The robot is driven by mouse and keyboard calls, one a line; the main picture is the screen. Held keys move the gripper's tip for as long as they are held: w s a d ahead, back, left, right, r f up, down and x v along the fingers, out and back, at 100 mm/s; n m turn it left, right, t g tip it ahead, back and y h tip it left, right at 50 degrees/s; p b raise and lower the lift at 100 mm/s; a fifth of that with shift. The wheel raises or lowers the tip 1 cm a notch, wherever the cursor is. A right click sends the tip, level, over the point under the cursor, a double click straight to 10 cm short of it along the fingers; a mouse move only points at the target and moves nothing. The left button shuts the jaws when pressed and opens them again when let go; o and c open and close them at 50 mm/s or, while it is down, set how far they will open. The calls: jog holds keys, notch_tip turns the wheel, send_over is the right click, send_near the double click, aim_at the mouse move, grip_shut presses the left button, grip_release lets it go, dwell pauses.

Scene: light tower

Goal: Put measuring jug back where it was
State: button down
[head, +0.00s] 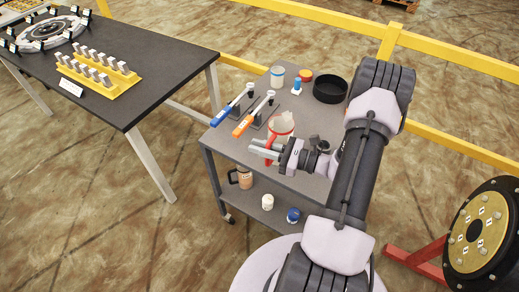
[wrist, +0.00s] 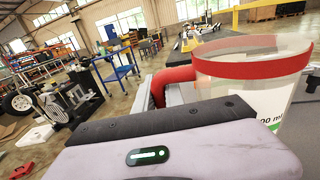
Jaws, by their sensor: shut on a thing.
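The measuring jug (head: 284,128) is clear with a red rim and a red handle. It is upright at the front part of the grey cart's top; I cannot tell whether its base touches the surface. My gripper (head: 264,149) is shut on its red handle, on the side facing me. In the wrist view the jug (wrist: 285,98) fills the right side, with the red handle running down behind my gripper (wrist: 165,118). The lower part of the jug is partly hidden by my gripper.
A mug (head: 243,177) stands on the lower shelf. A dark table (head: 140,60) is at left.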

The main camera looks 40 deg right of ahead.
jog(key=shift+r, duration=0.1)
jog(key=c, duration=1.4)
grip_release()
jog(key=shift+c, duration=0.2)
